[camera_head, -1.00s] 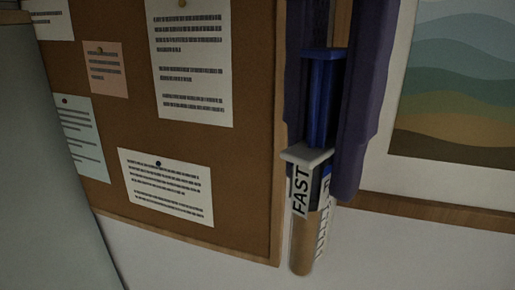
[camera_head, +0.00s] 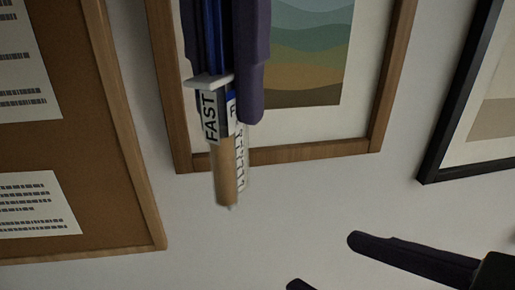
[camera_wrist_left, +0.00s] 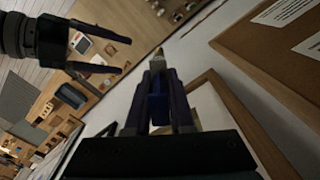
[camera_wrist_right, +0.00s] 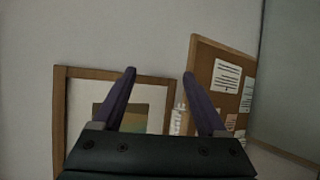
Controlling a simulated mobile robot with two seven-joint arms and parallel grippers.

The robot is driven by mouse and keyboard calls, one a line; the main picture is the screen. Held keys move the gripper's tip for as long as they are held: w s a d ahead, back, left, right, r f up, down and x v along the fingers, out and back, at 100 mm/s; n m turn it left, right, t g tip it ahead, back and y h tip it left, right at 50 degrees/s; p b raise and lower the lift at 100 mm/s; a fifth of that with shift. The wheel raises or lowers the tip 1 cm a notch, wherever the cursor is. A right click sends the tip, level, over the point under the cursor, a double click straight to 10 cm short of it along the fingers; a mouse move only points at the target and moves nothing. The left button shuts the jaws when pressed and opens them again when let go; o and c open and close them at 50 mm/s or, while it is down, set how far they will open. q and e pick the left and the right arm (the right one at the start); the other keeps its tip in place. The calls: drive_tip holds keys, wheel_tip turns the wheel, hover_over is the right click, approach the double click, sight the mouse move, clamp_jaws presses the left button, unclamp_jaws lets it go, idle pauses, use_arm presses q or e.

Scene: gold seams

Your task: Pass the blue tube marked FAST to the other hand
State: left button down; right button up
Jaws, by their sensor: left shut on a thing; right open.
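The blue tube (camera_head: 226,170) has a FAST label, a scale on its side, a tan lower part and a pale flange. In the head view it hangs tip down, slightly tilted. My left gripper (camera_head: 222,85) is shut on its blue upper part. In the left wrist view the tube (camera_wrist_left: 158,100) lies between the left fingers. My right gripper (camera_head: 322,262) is open and empty at the lower right, apart from the tube. Its open fingers also show in the left wrist view (camera_wrist_left: 125,55). In the right wrist view a pale marked strip (camera_wrist_right: 178,120), probably the tube, shows beside the right-hand finger.
A cork board (camera_head: 70,150) with pinned papers hangs at the left. A wood-framed picture (camera_head: 300,155) is behind the tube, and a black-framed one (camera_head: 450,130) is at the right. The space between tube and right gripper looks clear.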

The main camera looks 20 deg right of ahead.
drive_tip(key=s+a+r+n+t+y, duration=0.1)
drive_tip(key=a+r+t+y, duration=0.3)
drive_tip(key=r, duration=0.5)
drive_tip(key=x, duration=1.1)
drive_tip(key=shift+w+a+r, duration=0.2)
drive_tip(key=shift+a+r, duration=0.05)
drive_tip(key=shift+a, duration=0.05)
use_arm(q)
drive_tip(key=shift+d, duration=0.1)
use_arm(e)
drive_tip(key=shift+s+y, duration=0.1)
drive_tip(key=shift+y, duration=0.2)
clamp_jaws()
use_arm(q)
drive_tip(key=c, duration=0.7)
unclamp_jaws()
